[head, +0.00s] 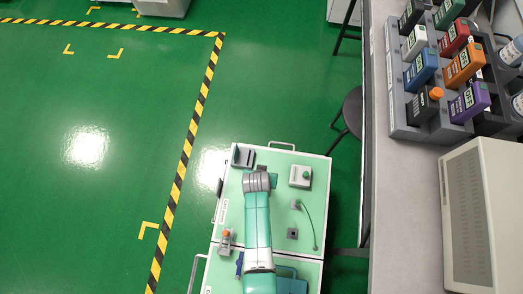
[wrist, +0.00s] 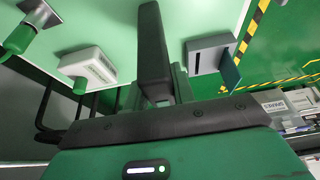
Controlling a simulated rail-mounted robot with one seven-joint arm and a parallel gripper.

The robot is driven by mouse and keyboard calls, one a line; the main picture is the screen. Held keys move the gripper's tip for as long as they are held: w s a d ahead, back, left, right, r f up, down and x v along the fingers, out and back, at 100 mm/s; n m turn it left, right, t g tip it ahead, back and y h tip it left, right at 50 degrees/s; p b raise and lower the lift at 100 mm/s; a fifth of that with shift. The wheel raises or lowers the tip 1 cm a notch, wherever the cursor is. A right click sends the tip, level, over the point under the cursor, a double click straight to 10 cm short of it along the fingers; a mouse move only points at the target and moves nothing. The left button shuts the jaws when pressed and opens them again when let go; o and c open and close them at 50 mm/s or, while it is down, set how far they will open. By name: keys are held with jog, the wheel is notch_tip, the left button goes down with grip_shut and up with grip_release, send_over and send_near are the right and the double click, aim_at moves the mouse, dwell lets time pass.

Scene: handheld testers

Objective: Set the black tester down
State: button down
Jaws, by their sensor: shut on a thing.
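The black tester (wrist: 152,45) shows in the wrist view as a long dark block standing out from between my jaws. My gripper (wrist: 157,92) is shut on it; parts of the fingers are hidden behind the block. In the head view my gripper (head: 257,182) is over the back part of the pale green cart top, and the tester cannot be made out there. A dark grey holder with a green plate (wrist: 208,55) is right of the tester in the wrist view, apart from it; it also shows at the cart's back left corner (head: 243,157).
A white box with a green knob (head: 300,176) and a cable fixture (head: 296,205) are on the cart (head: 270,150). A small orange-topped fixture (head: 226,238) is at its left. A rack (head: 400,128) of several coloured testers and a beige box (head: 490,215) stand on the right bench.

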jog(key=c, duration=1.2)
grip_release()
jog(key=shift+f, duration=0.1)
jog(key=shift+o, duration=0.2)
jog(key=p+v, duration=0.7)
jog(key=v, duration=0.5)
jog(key=shift+p, duration=0.3)
jog(key=shift+w, duration=0.1)
